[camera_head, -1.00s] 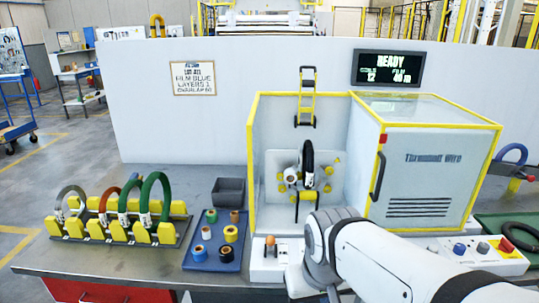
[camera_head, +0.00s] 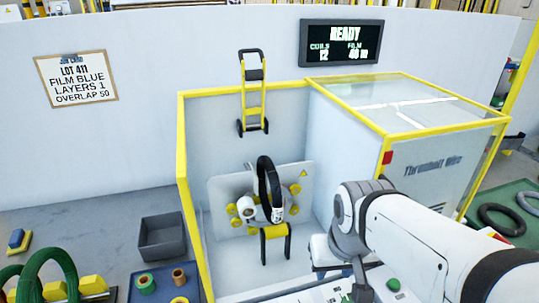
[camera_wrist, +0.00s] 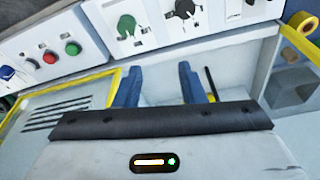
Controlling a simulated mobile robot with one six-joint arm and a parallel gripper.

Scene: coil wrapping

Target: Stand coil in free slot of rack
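A black coil (camera_head: 268,182) stands upright in the yellow-framed wrapping machine, at the ring of yellow rollers. The rack (camera_head: 92,286) with yellow blocks is cut off at the lower left of the head view, so its free slot cannot be told. Green coils (camera_head: 45,262) stand in the rack. My gripper shows in the wrist view with two blue fingers (camera_wrist: 160,84) apart and nothing between them. It is over the machine's front area, away from the black coil. In the head view my arm mostly hides it.
A yellow-framed machine (camera_head: 181,150) with a clear-topped cabinet stands at the centre. A grey bin (camera_head: 162,238) and a blue tray with tape rolls (camera_head: 179,276) lie left of it. A button panel (camera_wrist: 50,55) shows in the wrist view.

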